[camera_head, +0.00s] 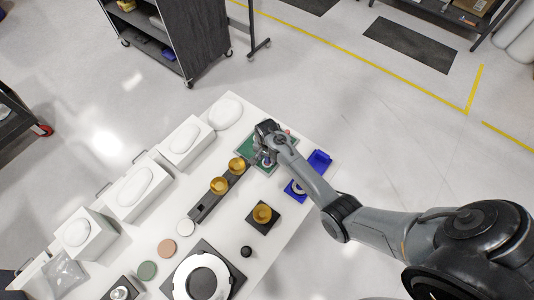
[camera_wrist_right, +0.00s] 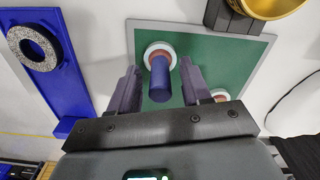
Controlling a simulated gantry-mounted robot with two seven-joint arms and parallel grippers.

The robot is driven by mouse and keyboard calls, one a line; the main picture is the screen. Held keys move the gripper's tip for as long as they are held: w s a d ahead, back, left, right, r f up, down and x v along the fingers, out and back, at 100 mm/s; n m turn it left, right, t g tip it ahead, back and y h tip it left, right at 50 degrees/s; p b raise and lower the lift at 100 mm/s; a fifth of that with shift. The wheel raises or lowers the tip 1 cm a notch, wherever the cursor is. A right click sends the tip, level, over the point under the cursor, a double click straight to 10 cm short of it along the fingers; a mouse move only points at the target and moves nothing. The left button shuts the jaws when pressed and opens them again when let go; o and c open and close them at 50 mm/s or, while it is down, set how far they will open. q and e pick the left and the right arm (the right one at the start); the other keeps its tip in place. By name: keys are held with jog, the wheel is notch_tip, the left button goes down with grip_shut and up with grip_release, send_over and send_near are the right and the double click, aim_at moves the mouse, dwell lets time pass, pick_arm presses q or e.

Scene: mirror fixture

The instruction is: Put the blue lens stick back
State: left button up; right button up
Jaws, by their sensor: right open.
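The blue lens stick (camera_wrist_right: 160,82) shows in the right wrist view as a dark blue cylinder. It rises from a white disc (camera_wrist_right: 150,51) with a reddish ring, on a grey-edged green mat (camera_wrist_right: 240,62). My right gripper (camera_wrist_right: 158,88) is open, with one finger on each side of the stick. A gap shows between the stick and each finger. In the head view the right gripper (camera_head: 264,154) is over the green mat (camera_head: 245,148) and hides the stick. My left gripper is not in view.
A blue holder (camera_wrist_right: 75,70) with a grey speckled ring (camera_wrist_right: 38,46) lies left in the wrist view. Another white disc (camera_wrist_right: 220,95) sits beside the right finger. A dark rail (camera_head: 205,207) with gold cups (camera_head: 219,186) and a black-based gold cup (camera_head: 262,214) are nearby on the white table.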

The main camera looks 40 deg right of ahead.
notch_tip(320, 180, up, 12)
jog(key=s+a+r+n+t, duration=0.1)
jog(key=s+a+n, duration=0.2)
jog(key=s+n, duration=0.2)
jog(key=s+a+r+n+t, duration=0.1)
jog(key=s+a+n, duration=0.3)
jog(key=s, duration=0.7)
jog(key=s+a+r+n+t, duration=0.1)
jog(key=s+a+r+n, duration=0.2)
jog(key=s+n, duration=0.2)
jog(key=s, duration=0.3)
jog(key=shift+a+r+n+t, duration=0.2)
jog(key=shift+r+n+t, duration=0.1)
jog(key=shift+n, duration=0.1)
